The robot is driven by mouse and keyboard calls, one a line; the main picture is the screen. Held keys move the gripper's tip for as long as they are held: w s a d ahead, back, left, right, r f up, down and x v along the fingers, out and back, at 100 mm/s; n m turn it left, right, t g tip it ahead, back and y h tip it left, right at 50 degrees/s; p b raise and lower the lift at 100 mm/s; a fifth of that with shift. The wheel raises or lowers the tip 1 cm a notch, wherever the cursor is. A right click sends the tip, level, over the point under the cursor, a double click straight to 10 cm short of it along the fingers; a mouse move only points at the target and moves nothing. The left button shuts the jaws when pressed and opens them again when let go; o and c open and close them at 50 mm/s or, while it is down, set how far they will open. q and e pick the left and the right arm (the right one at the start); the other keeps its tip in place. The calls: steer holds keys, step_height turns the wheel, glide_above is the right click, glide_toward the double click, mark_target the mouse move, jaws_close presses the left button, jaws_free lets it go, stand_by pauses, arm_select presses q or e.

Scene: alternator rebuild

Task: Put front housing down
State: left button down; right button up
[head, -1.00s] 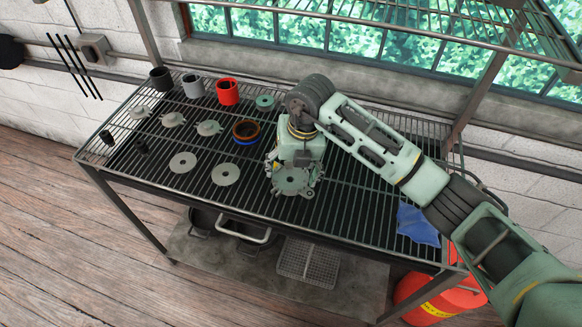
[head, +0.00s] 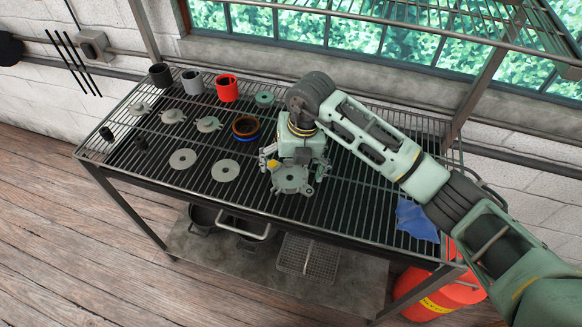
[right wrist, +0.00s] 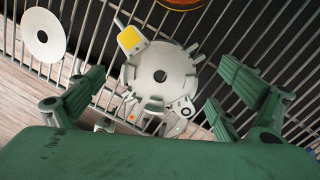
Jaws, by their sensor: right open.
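The front housing (head: 291,179) is a grey round casting with a centre hole and lugs around its rim. It lies on the slatted table top in the head view, right of the flat discs. In the right wrist view the front housing (right wrist: 160,76) sits between the spread fingers, with a yellow-faced block at its upper left edge. My right gripper (head: 291,166) is over the housing, its fingers on either side. In the right wrist view my right gripper (right wrist: 162,90) is open, with gaps between both fingers and the housing. My left gripper does not show.
Two flat discs (head: 225,171) lie left of the housing. A copper-and-blue ring (head: 246,128) is behind them. Several small grey parts, a red cup (head: 228,88) and other cups stand further left and back. A blue cloth (head: 416,220) lies at the right. The slats between housing and cloth are clear.

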mark_target(298, 179)
step_height(298, 179, up, 11)
steer(key=s+d+b, duration=0.1)
steer(key=b, duration=0.2)
steer(key=shift+d, duration=0.35)
